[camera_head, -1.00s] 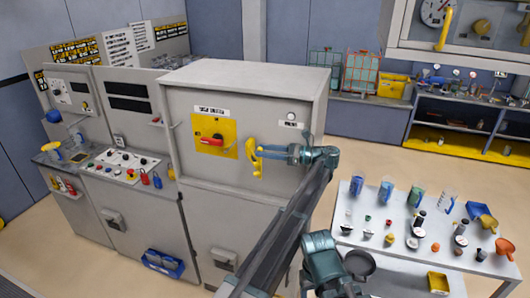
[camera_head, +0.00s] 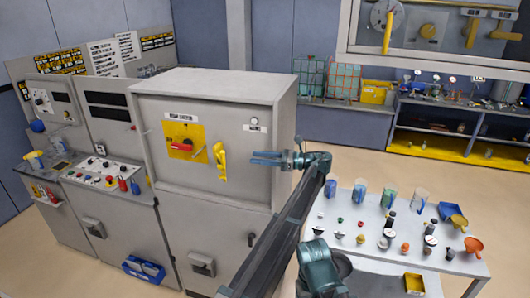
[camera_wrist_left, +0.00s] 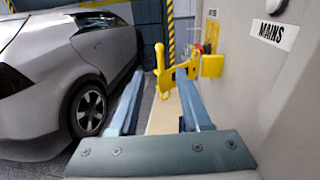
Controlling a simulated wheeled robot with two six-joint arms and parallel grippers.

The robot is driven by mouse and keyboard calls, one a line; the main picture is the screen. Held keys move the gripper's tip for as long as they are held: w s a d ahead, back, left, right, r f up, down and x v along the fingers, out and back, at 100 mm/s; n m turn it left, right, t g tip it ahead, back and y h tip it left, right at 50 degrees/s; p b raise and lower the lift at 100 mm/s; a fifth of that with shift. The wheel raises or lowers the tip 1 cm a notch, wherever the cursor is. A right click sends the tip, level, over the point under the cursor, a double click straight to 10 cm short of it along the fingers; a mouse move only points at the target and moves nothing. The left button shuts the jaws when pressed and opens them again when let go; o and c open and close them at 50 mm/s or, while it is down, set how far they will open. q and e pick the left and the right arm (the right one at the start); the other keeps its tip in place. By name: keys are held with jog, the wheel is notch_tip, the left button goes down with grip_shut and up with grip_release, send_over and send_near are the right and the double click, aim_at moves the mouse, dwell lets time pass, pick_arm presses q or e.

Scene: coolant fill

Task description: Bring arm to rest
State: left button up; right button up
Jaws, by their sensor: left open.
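My left gripper (camera_head: 254,158) is open and empty in front of the grey cabinet (camera_head: 170,195). Its fingers point left towards the yellow handle (camera_head: 220,162) on the cabinet door, with a visible gap between them. In the left wrist view the yellow handle (camera_wrist_left: 172,74) shows beyond the two blue-grey fingers, apart from them. A yellow plate with a red rotary switch (camera_head: 183,144) sits left of the handle.
A table (camera_head: 378,245) with bottles, cups and funnels stands right of my arm. A control console (camera_head: 98,180) adjoins the cabinet on the left. A silver car (camera_wrist_left: 60,70) shows in the left wrist view. Floor is open behind the table.

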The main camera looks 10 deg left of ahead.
pick_arm(q)
jog(key=s+a+f+n+h, duration=0.4)
jog(key=s+f+n+h, duration=0.2)
jog(key=s+f, duration=0.5)
jog(key=s+a+f+n+h, duration=0.4)
jog(key=s+f+n+h, duration=0.3)
jog(key=s, duration=0.7)
jog(key=s+d+f+n+h+b, duration=0.1)
jog(key=s+d+f+n+h, duration=0.4)
jog(key=s+d, duration=0.3)
jog(key=s+d+f+m+b, duration=0.1)
jog(key=s+d+f+b, duration=0.2)
jog(key=f+b, duration=0.5)
jog(key=s+d+f+m+y+b, duration=0.1)
jog(key=s+d+f+m+b, duration=0.1)
jog(key=d+f+b, duration=0.4)
notch_tip(320, 180, down, 3)
jog(key=s+b, duration=0.1)
jog(key=b, duration=0.2)
jog(key=shift+s+f+m+g+b, duration=0.2)
jog(key=shift+s+m+g+b, duration=0.1)
jog(key=shift+s+b, duration=0.05)
pick_arm(e)
notch_tip(320, 180, down, 19)
jog(key=shift+r, duration=0.15)
jog(key=shift+c, duration=0.2)
